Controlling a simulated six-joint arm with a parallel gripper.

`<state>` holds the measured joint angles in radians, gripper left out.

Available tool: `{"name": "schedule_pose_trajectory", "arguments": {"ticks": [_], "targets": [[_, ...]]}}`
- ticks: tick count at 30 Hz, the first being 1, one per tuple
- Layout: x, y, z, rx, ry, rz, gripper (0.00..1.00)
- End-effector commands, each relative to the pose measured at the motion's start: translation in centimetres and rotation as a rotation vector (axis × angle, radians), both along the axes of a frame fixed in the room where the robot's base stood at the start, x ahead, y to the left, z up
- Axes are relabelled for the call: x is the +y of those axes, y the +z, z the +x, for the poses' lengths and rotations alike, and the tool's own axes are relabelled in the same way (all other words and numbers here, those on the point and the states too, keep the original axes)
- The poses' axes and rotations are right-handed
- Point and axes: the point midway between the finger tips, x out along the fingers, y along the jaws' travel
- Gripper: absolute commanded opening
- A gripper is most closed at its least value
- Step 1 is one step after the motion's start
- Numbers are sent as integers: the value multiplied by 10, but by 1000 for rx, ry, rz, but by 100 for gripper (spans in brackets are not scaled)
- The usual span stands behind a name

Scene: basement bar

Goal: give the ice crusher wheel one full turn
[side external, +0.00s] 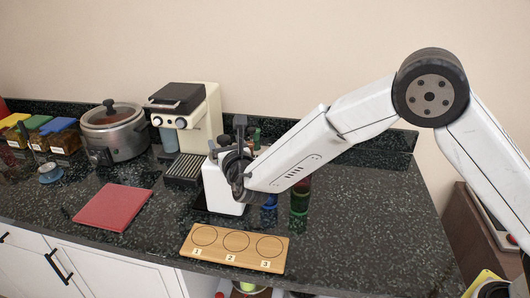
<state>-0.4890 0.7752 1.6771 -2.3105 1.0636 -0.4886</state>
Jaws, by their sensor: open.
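A white box-shaped machine (216,189), which looks like the ice crusher, stands on the dark counter near the middle of the side external view. My arm reaches in from the right and ends at this machine. My gripper (240,146) is at its upper right side, open, with dark parts overlapping the machine in the picture. The crusher's wheel cannot be told apart from my dark wrist and gripper parts. I cannot tell whether the fingers touch it.
A cream coffee machine (203,117) stands behind left, with a pot (114,132) farther left. Blue (270,201) and green (300,198) glass items stand close right. A numbered wooden board (235,247) and red mat (114,207) lie in front. The counter's right side is clear.

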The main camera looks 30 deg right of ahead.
Motion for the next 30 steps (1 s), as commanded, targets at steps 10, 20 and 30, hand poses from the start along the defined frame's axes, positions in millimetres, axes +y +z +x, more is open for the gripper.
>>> {"name": "schedule_pose_trajectory", "arguments": {"ticks": [10,20,30], "targets": [[-5,-1,23,0,1,-1,84],[-5,0,24,0,1,-1,81],[-5,0,24,0,1,-1,0]]}}
